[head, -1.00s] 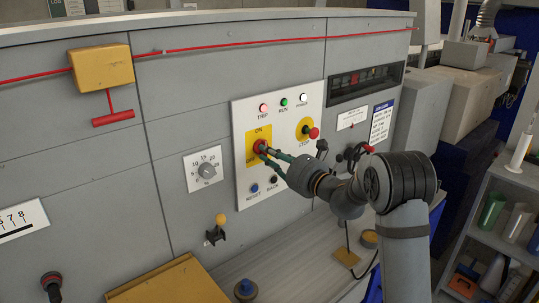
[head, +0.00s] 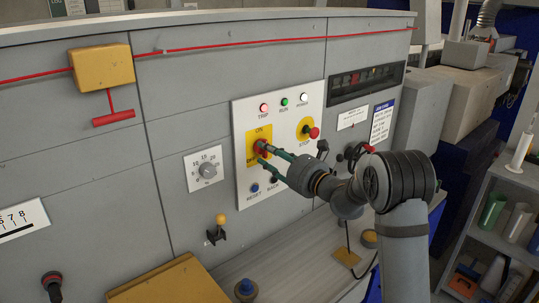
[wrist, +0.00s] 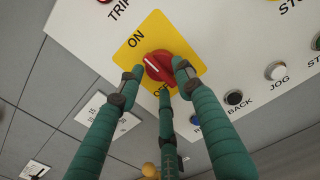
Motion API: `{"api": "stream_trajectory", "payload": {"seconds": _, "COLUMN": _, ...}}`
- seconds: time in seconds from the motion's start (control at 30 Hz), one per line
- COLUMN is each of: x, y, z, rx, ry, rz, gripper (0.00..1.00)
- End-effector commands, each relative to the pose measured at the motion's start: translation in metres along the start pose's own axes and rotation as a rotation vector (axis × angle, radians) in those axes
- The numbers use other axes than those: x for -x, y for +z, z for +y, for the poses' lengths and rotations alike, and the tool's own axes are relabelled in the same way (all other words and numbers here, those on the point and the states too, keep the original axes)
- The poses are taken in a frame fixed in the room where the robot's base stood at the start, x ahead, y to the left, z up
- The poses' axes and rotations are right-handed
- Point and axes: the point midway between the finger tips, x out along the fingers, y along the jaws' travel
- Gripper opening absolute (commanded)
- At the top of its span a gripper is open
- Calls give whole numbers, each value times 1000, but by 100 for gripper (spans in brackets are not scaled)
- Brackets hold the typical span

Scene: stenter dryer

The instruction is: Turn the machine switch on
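The machine switch is a red rotary knob (head: 260,147) with a white line on a yellow plate, ON printed above and OFF below. In the wrist view the knob (wrist: 158,67) has its white line tilted, upper end to the left. My gripper (head: 264,154) is at the knob, its green three-fingered hand pointing at the panel. In the wrist view my gripper (wrist: 160,75) has one fingertip at each side of the knob and the third below it, over the OFF label. I see no clear gap at the sides, but cannot tell if the tips press on it.
The white panel (head: 287,173) also carries trip, run and power lamps, a red stop button (head: 314,132) to the right, and reset, back and jog buttons below. A dial (head: 207,170) is to the left. A yellow-knobbed lever (head: 220,219) sticks out lower left.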

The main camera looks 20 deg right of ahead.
Motion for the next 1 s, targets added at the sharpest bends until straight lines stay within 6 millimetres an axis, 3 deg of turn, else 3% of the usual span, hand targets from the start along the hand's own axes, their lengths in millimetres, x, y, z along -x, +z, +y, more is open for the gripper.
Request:
{"api": "stream_trajectory", "payload": {"seconds": 0.27, "x": 5, "y": 1, "z": -1, "rx": 1, "ry": -2, "rz": -1, "gripper": 35}}
{"api": "stream_trajectory", "payload": {"seconds": 0.37, "x": 18, "y": 1, "z": -2, "rx": 1, "ry": -3, "rz": 0, "gripper": 35}}
{"api": "stream_trajectory", "payload": {"seconds": 0.7, "x": 89, "y": 1, "z": -1, "rx": 0, "ry": -4, "rz": 0, "gripper": 35}}
{"api": "stream_trajectory", "payload": {"seconds": 1.0, "x": 119, "y": 0, "z": 0, "rx": 1, "ry": -1, "rz": 0, "gripper": 35}}
